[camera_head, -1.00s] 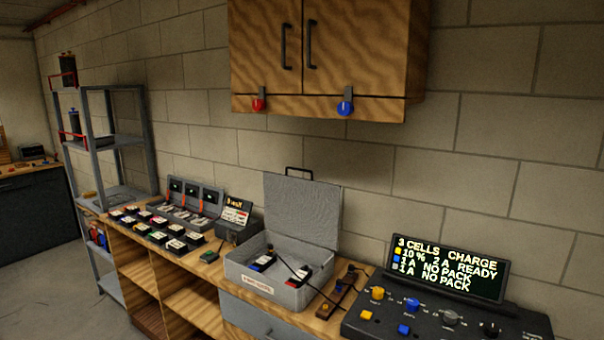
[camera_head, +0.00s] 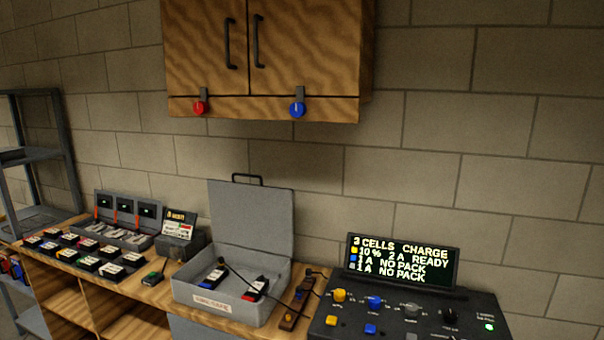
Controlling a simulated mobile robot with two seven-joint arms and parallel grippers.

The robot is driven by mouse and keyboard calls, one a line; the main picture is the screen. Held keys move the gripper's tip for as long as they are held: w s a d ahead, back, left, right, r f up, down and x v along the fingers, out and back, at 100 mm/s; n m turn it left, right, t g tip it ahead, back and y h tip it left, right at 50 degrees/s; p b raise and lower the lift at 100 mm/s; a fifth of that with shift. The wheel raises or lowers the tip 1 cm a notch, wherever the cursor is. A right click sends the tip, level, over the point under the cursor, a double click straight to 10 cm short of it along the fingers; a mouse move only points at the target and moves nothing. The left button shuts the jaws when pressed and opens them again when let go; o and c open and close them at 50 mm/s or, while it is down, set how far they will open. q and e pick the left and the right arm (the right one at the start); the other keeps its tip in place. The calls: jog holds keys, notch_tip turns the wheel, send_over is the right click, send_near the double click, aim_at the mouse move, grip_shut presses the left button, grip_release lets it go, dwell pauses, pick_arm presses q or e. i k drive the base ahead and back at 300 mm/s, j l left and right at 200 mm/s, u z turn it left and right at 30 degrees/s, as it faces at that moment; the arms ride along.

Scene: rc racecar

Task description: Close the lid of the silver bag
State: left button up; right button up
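The silver-grey box-shaped bag (camera_head: 222,311) stands on the wooden bench with a label on its front. Its lid (camera_head: 251,217) is open, upright at the back near the wall, with a black handle (camera_head: 247,178) on its top edge. Inside the bag lie two battery packs, one left (camera_head: 214,278) and one right (camera_head: 254,288). A dark cable runs from the left pack across the bag towards its right side. Neither of my grippers shows in the view.
A black charger (camera_head: 405,316) with a lit display (camera_head: 402,262) stands right of the bag. A small connector board (camera_head: 297,300) lies between them. Several battery packs (camera_head: 85,245) and a grey tester (camera_head: 180,246) stand left. A wooden cabinet (camera_head: 265,50) hangs above.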

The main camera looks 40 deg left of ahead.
aim_at(259, 217)
jog(key=j+z, duration=0.25)
jog(key=k+j+z, duration=0.15)
jog(key=j+z, duration=0.15)
jog(key=k+j+z, duration=0.4)
jog(key=j, duration=0.2)
jog(key=k+j+z, duration=0.1)
jog(key=j, duration=0.25)
jog(key=k+j+z, duration=0.15)
jog(key=j, duration=0.2)
jog(key=k, duration=0.05)
